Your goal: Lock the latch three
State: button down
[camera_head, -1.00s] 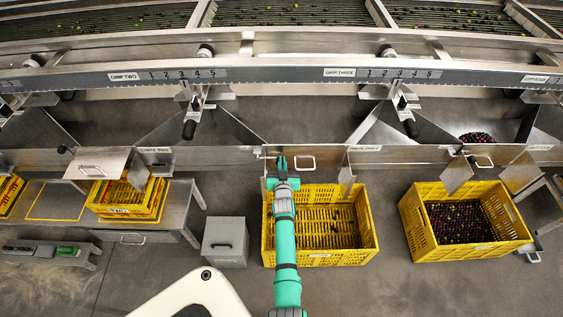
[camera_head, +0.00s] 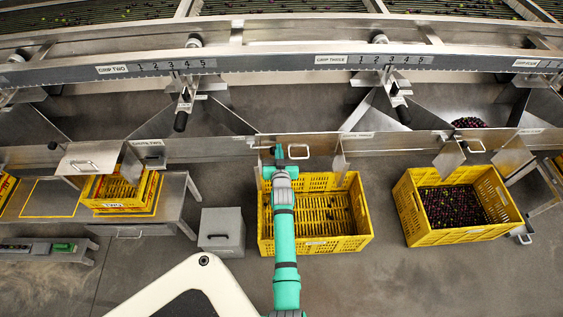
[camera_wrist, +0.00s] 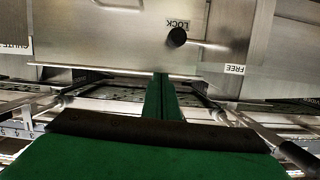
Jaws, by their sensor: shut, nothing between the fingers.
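My gripper (camera_head: 278,152) is shut and empty, in front of the gate plate with a bar handle (camera_head: 298,151) above the middle yellow crate. In the wrist view its green fingers (camera_wrist: 160,82) point at the metal plate. The latch's dark round knob (camera_wrist: 177,37) is on that plate, just beyond and slightly right of the fingertips, with a gap between them. An upside-down LOCK label (camera_wrist: 178,22) is right beside the knob. A FREE label (camera_wrist: 235,69) is lower right, away from it. In the head view my gripper hides the latch.
The middle yellow crate (camera_head: 314,243) stands beneath my arm, nearly empty. A crate of dark fruit (camera_head: 410,222) stands to the right. A grey lidded box (camera_head: 222,231) is on the floor to the left. Metal chute walls (camera_head: 220,118) rise behind the gate.

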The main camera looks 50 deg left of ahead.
jog(key=v, duration=0.7)
jog(key=shift+d, duration=0.25)
dwell(0.6)
jog(key=s+d+r+m+t+h, duration=0.1)
jog(key=s+d+m+t+h, duration=0.25)
jog(key=d, duration=0.65)
jog(key=s+d+r+m+t+h, duration=0.1)
jog(key=s+d+m+h, duration=0.25)
jog(key=s+d, duration=0.45)
jog(key=s+d+r+m+t+h, duration=0.15)
jog(key=d+m, duration=0.25)
jog(key=d, duration=0.9)
jog(key=s+d+r+h, duration=0.2)
jog(key=s+d+r, duration=0.3)
jog(key=d, duration=0.4)
jog(key=s+d+r+h, duration=0.2)
jog(key=s+d+r, duration=0.3)
jog(key=s+d, duration=0.2)
jog(key=shift+s+d+r+n+t, duration=0.25)
jog(key=shift+s+d+n+t, duration=0.05)
jog(key=shift+d, duration=0.6)
